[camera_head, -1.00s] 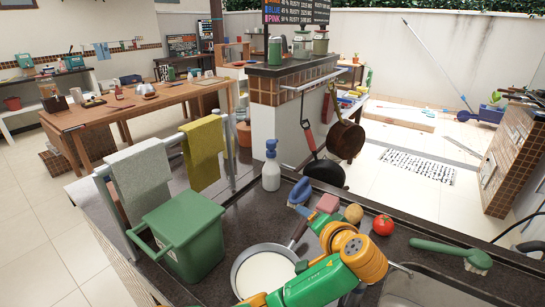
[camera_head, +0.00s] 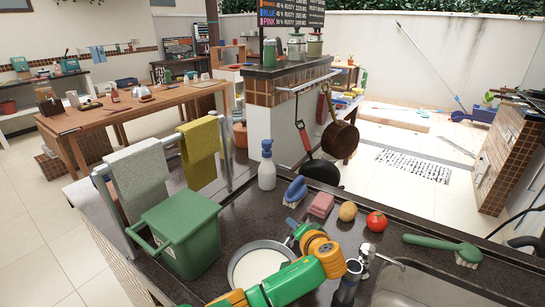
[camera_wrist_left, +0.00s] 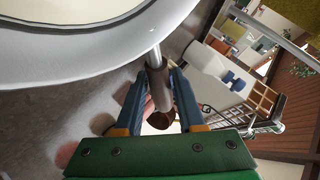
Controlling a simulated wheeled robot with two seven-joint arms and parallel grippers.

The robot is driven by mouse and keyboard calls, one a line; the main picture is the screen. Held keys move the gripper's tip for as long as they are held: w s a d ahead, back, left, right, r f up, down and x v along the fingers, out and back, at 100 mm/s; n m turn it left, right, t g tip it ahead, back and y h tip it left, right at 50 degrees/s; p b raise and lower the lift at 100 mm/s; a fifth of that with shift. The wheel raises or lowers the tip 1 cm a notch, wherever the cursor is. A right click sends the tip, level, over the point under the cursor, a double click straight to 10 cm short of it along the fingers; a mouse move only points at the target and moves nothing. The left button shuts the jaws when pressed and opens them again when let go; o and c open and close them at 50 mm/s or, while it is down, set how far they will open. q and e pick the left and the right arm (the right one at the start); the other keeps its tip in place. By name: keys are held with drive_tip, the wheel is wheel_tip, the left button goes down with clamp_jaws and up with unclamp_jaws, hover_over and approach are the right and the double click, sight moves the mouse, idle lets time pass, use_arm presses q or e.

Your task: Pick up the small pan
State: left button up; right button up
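The small pan (camera_head: 238,278) is light grey and shallow, with a pale cream inside, and stands on the dark counter in the head view. Its rim (camera_wrist_left: 110,72) fills the upper left of the left wrist view. A thin metal stem runs from the rim to a brownish handle (camera_wrist_left: 159,88). My left gripper (camera_head: 297,232) is at the pan's handle side. In the wrist view its two blue fingers (camera_wrist_left: 160,80) lie on either side of the handle; I cannot tell whether they press on it. My right gripper is not in view.
A blue brush (camera_head: 295,190), pink sponge (camera_head: 321,205), potato (camera_head: 348,211) and tomato (camera_head: 377,221) lie behind the gripper. A spray bottle (camera_head: 267,170) and green bin (camera_head: 185,235) stand left. A green brush (camera_head: 440,247), tap (camera_head: 367,254) and sink (camera_head: 410,287) are right.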

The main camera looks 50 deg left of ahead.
use_arm(q)
clamp_jaws()
idle(1.1)
